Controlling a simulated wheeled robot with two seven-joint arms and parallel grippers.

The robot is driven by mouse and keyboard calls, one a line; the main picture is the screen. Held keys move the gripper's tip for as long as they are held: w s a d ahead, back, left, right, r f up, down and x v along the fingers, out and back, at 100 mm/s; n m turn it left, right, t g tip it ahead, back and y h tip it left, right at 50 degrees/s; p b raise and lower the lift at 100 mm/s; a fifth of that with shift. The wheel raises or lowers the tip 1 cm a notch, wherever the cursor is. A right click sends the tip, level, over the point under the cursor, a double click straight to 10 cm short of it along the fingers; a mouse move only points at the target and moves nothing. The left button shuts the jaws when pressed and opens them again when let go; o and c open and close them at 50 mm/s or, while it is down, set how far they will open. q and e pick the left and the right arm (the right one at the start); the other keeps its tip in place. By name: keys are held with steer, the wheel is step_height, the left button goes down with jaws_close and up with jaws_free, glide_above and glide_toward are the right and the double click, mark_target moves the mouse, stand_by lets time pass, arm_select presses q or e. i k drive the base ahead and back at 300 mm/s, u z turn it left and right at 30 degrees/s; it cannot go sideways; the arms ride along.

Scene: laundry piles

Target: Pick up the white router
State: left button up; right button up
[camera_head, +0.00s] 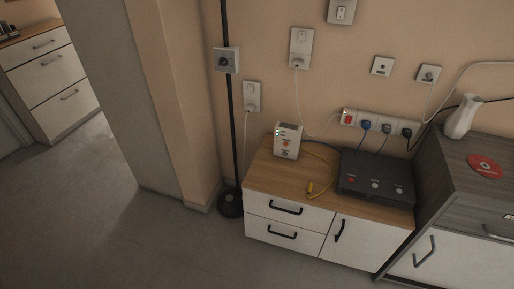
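A small white box-shaped device (287,141), which looks like the white router, stands upright on the left part of a low wooden cabinet top (262,174). Its front has orange-red and dark marks, and a thin white cable rises behind it toward the wall. A yellow cable (318,190) lies on the wood at its right, with a plug at its end. A flat black box (376,177) with several buttons sits to the right on the same top. Neither of my grippers shows in this view.
A taller grey cabinet (446,166) adjoins on the right, holding a white vase-like object (462,118) and a red disc (485,166). A black pole (232,110) stands left of the low cabinet. The floor (150,240) in front is clear.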

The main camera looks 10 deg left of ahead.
mark_target(291, 133)
steer(key=z, duration=0.65)
steer(key=k, duration=0.15)
steer(key=u, duration=2)
steer(key=i, duration=0.85)
steer(key=z, duration=0.7)
steer(key=i, duration=0.6)
steer(key=z, duration=0.55)
